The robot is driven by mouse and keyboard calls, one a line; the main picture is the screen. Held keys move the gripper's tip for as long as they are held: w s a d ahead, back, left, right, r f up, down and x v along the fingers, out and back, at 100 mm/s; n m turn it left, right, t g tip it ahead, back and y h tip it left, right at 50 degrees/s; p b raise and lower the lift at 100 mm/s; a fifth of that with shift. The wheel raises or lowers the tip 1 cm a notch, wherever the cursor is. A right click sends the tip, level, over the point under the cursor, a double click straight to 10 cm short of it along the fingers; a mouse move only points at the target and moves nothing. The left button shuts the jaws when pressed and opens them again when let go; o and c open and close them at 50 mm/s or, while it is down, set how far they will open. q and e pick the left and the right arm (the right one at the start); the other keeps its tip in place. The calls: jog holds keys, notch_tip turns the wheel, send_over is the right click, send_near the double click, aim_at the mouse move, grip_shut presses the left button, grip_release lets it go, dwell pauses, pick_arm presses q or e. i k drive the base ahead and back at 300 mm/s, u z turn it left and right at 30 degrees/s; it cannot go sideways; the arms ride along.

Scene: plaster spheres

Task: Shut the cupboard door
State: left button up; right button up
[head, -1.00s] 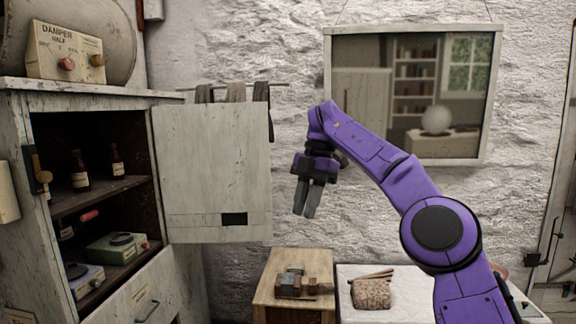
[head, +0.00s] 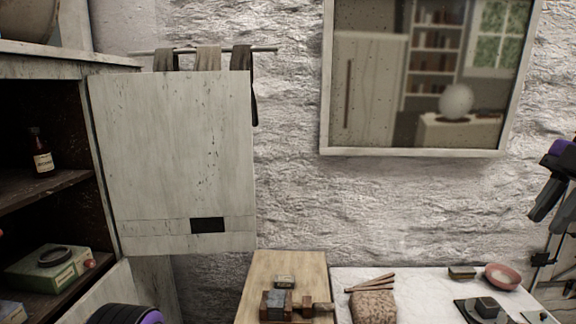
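The cupboard door (head: 175,150) is a worn, pale panel with a dark rectangular patch near its bottom edge. It stands swung open to the right of the cupboard (head: 92,62), in front of the plaster wall, and the shelves are exposed. My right gripper (head: 541,218) is at the right edge, partly cut off, far from the door and touching nothing I can see. Whether its dark fingers are parted is unclear. A purple and black part of my own arm shows at the bottom left. My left gripper is out of view.
A brown bottle (head: 40,152) and a green box (head: 52,270) stand on the cupboard shelves. Cloths hang on a rail (head: 135,53) behind the door. A low wooden table (head: 252,290) and a white-topped one (head: 345,277) hold small items below the mirror (head: 323,120).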

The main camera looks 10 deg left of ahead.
aim_at(175, 149)
jog(key=z, duration=0.15)
jog(key=i, duration=0.9)
jog(key=u, duration=0.15)
